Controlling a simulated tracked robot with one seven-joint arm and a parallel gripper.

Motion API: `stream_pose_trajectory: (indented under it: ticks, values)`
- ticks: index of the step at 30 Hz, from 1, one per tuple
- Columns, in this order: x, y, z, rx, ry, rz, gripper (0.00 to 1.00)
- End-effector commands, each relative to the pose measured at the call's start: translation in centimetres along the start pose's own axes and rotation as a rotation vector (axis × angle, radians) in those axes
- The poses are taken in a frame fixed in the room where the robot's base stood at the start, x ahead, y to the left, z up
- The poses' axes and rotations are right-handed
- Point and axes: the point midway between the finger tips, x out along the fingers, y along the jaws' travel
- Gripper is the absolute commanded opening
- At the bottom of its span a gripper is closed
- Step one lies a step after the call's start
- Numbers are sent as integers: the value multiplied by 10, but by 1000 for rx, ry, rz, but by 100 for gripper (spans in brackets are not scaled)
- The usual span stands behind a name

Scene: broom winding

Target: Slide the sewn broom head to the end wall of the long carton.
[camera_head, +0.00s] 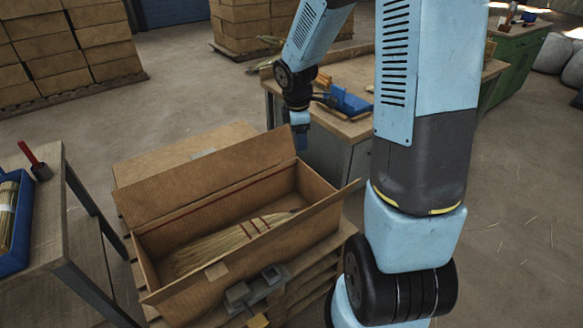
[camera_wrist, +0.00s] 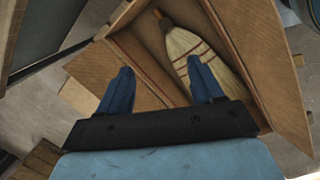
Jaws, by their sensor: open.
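The long carton (camera_head: 190,296) stands open with its flaps folded out. The sewn broom head (camera_head: 215,248) lies flat inside it, pale straw fanned toward the left end, red stitching across the middle and the narrow neck toward the right end. In the wrist view the broom head (camera_wrist: 190,45) has its brown neck at the top and its straw running down behind my right finger. My gripper (camera_head: 300,143) points down above the carton's far right side. In the wrist view my gripper (camera_wrist: 162,88) is open, with nothing between its fingers; the straw's lower end is partly hidden.
A grey clamp-like fixture (camera_head: 255,288) sits at the carton's near side. A workbench (camera_head: 350,125) with a blue bin (camera_head: 348,100) stands behind my gripper. A table with a blue tray (camera_head: 18,250) is at left. Stacked boxes (camera_head: 75,45) stand at the back.

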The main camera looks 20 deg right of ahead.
Motion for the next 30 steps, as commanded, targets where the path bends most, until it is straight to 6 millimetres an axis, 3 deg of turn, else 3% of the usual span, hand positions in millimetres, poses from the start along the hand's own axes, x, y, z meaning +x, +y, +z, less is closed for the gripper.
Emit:
stream_pose_trajectory:
  ticks: [1, 6, 12, 16, 30]
  values:
    - [19, 3, -4, -53, 8, -21, 66]
    - [72, 10, -17, -244, 44, -68, 66]
    - [123, 11, -32, -423, 97, -101, 66]
    - [143, 10, -37, -491, 121, -112, 66]
    - [176, 6, -43, -526, 134, -116, 66]
